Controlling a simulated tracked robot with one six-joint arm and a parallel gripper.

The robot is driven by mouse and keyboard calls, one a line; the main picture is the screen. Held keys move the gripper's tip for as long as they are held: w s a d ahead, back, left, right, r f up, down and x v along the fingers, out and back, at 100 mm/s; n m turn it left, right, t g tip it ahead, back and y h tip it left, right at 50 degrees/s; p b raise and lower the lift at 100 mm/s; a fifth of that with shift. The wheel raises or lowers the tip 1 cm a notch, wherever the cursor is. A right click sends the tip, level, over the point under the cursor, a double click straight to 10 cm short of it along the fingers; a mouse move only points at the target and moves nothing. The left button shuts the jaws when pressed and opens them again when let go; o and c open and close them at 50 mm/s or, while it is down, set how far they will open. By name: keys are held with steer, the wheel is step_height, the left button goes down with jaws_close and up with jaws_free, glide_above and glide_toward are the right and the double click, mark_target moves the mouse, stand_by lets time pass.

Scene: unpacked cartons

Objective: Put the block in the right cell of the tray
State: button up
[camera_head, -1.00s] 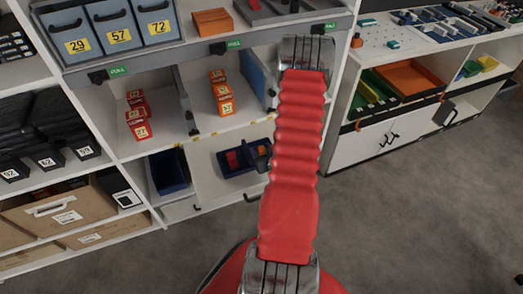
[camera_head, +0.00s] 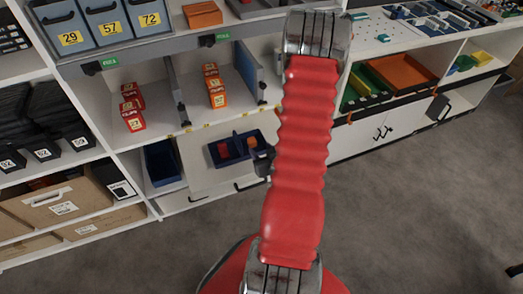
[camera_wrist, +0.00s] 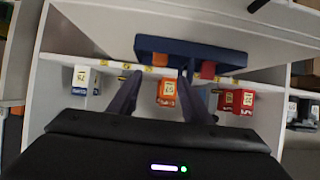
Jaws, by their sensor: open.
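A dark blue tray (camera_head: 237,163) with two cells stands on the lower white shelf. A red block (camera_head: 223,151) sits in its left cell and an orange block (camera_head: 251,142) in its right cell. The wrist view shows the tray (camera_wrist: 185,48) turned about, with the orange block (camera_wrist: 160,59) on the left and the red block (camera_wrist: 208,69) on the right. My gripper (camera_wrist: 161,85) is open, its two dark fingers apart and empty, pointing toward the tray's orange side. In the head view my gripper (camera_head: 263,161) is a small dark shape just right of the tray, partly hidden by my red arm.
Orange numbered boxes (camera_head: 215,87) and red ones (camera_head: 132,108) stand on the shelf above. A dark blue bin (camera_head: 161,163) is left of the tray. Shelf edges and a blue divider (camera_head: 246,70) are close to my arm. The grey floor at right is mostly clear.

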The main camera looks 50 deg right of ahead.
stand_by(0.8)
steer(key=shift+w+r, duration=0.2)
steer(key=w+a+r+n+g+y, duration=0.15)
steer(key=w+a+r, duration=0.25)
steer(key=a+r, duration=0.45)
steer(key=w+a+r+n+g+y, duration=0.15)
steer(key=w+a+r, duration=0.35)
steer(key=r, duration=0.6)
steer(key=s+a+r+n+g+y, duration=0.1)
steer(key=s+a+r, duration=0.5)
steer(key=a, duration=0.5)
steer(key=s+a+r+n+g+y, duration=0.1)
steer(key=s+a+r+y, duration=0.1)
steer(key=s+a+r, duration=0.4)
steer(key=s+a, duration=0.2)
steer(key=a, duration=0.3)
steer(key=shift+s+r+n, duration=0.15)
steer(key=shift+n, duration=0.25)
steer(key=shift+a, duration=0.1)
